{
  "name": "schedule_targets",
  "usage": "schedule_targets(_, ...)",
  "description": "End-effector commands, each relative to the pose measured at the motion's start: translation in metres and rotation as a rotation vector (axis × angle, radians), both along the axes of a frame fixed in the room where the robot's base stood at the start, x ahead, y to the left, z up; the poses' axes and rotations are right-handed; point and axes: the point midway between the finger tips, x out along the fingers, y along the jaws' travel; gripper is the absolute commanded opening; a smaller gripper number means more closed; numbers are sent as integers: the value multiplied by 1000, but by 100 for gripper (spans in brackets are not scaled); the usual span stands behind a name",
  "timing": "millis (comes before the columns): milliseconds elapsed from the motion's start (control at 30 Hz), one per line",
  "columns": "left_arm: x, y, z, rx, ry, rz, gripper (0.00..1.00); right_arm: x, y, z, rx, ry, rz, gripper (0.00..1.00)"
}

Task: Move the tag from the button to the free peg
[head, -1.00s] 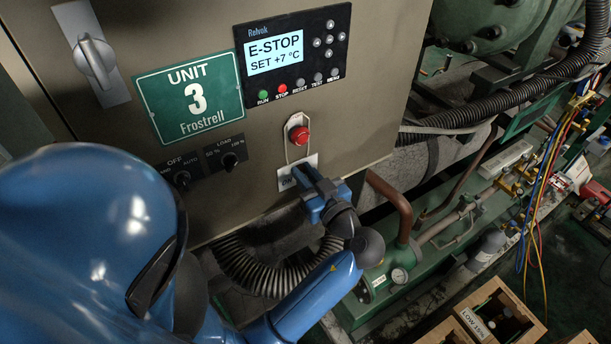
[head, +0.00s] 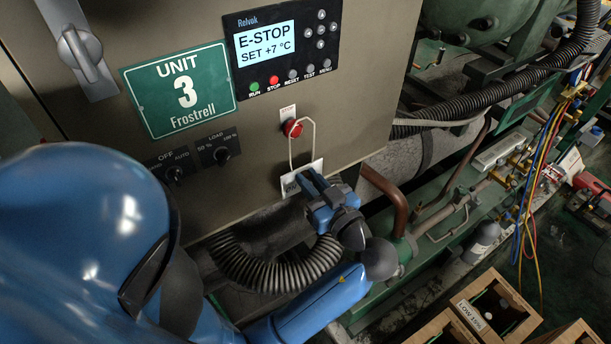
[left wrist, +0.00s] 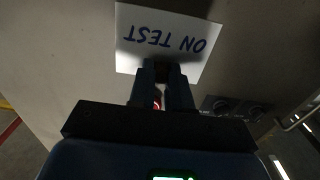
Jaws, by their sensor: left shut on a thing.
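The white tag (head: 290,184) hangs low on the cabinet front below the red button (head: 292,128). In the left wrist view the tag (left wrist: 190,22) reads "ON TEST" upside down. The tag's pale wire loop (head: 314,138) reaches up beside and over the button. I cannot tell whether it is still around the button or in front of it. I make out no free peg. My right gripper is not in view.
The cabinet front carries a display panel (head: 283,47), a green Unit 3 sign (head: 177,88), knobs (head: 221,154) and a switch handle (head: 82,54). A ribbed hose (head: 270,272) runs below. Pipes and machinery fill the right, with wooden crates (head: 468,316) at bottom right.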

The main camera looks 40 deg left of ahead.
Motion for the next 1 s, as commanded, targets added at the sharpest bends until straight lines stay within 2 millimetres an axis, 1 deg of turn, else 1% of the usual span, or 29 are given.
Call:
schedule_targets(100, -3, -9, 0, 0, -1, -3, 0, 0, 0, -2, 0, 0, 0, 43)
schedule_targets(500, -14, -34, 0, 0, -1, -2, 0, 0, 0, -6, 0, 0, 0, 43)
schedule_targets(667, -16, -37, 0, 0, -1, 0, 0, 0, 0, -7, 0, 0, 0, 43)
schedule_targets(1000, -16, -37, 0, 0, -1, 0, 0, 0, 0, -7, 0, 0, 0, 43)
